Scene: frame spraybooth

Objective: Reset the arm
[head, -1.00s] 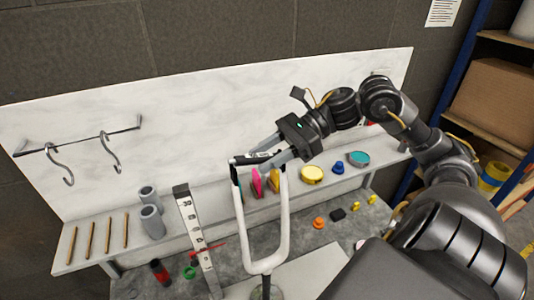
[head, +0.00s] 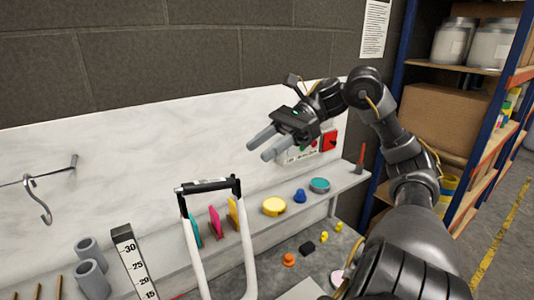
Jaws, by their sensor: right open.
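My right gripper (head: 262,148) is open and empty in the head view. It hangs in the air in front of the white back panel, above the shelf and to the right of the white forked frame (head: 246,250). A black bar (head: 208,186) lies across the top of the frame's two prongs. The gripper is apart from both. My left gripper is not in view.
The shelf (head: 338,187) holds a yellow round tin (head: 274,207), a teal-topped tin (head: 319,185) and a blue knob (head: 300,196). A red switch box (head: 329,141) is behind my right gripper. A ruler (head: 133,262) stands left. Blue-posted racking (head: 392,82) is at right.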

